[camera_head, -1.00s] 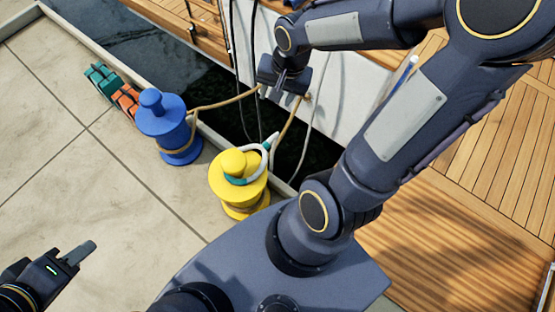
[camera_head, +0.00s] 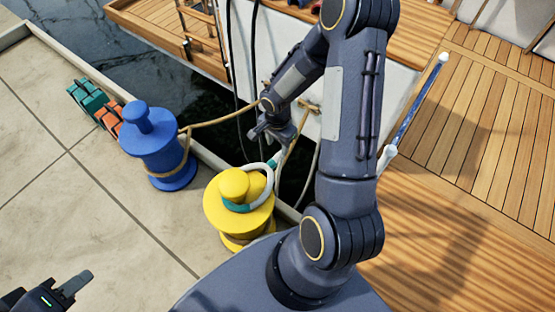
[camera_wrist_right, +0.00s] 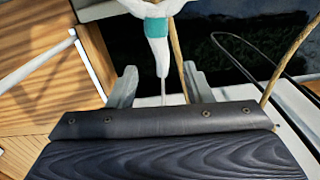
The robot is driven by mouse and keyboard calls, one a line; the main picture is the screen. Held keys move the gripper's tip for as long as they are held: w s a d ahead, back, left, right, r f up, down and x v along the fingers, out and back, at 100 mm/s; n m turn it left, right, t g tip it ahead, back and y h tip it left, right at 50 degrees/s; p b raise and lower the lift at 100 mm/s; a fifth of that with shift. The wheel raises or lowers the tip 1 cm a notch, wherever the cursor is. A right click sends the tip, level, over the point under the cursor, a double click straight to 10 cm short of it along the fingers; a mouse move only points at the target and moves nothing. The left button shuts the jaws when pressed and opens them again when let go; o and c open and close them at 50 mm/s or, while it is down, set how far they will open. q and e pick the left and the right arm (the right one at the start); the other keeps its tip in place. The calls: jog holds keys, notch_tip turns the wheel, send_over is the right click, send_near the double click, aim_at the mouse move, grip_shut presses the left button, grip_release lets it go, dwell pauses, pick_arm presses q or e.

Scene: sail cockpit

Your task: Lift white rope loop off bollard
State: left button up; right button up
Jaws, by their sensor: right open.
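The yellow bollard (camera_head: 222,218) stands on the quay at the centre of the head view. The white rope loop (camera_head: 262,180) with teal bands lies around its neck, and its right side rises off the bollard beside the edge. My right gripper (camera_head: 262,134) is open just above and beyond the loop, apart from the bollard. In the right wrist view, the white rope with a teal band (camera_wrist_right: 157,28) shows between the two open fingers (camera_wrist_right: 160,88); contact cannot be told. My left gripper (camera_head: 76,284) is at the lower left, away from the bollard; its jaw opening is unclear.
A blue bollard (camera_head: 150,145) with a tan rope (camera_head: 222,122) stands left of the yellow one. Green (camera_head: 87,97) and orange (camera_head: 108,118) objects lie behind it. Dark water (camera_head: 150,58) separates quay and boat. The boat's wooden deck (camera_head: 455,200) is at right.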

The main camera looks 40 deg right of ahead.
aim_at(278, 155)
notch_tip(278, 155, down, 6)
jog(key=b, duration=0.4)
jog(key=shift+r, duration=0.1)
jog(key=shift+f+b, duration=0.5)
jog(key=shift+b, duration=0.1)
grip_shut()
jog(key=shift+r, duration=0.1)
jog(key=shift+r+p, duration=0.4)
jog(key=shift+r, duration=0.2)
jog(key=shift+a+f, duration=0.1)
jog(key=shift+a, duration=0.05)
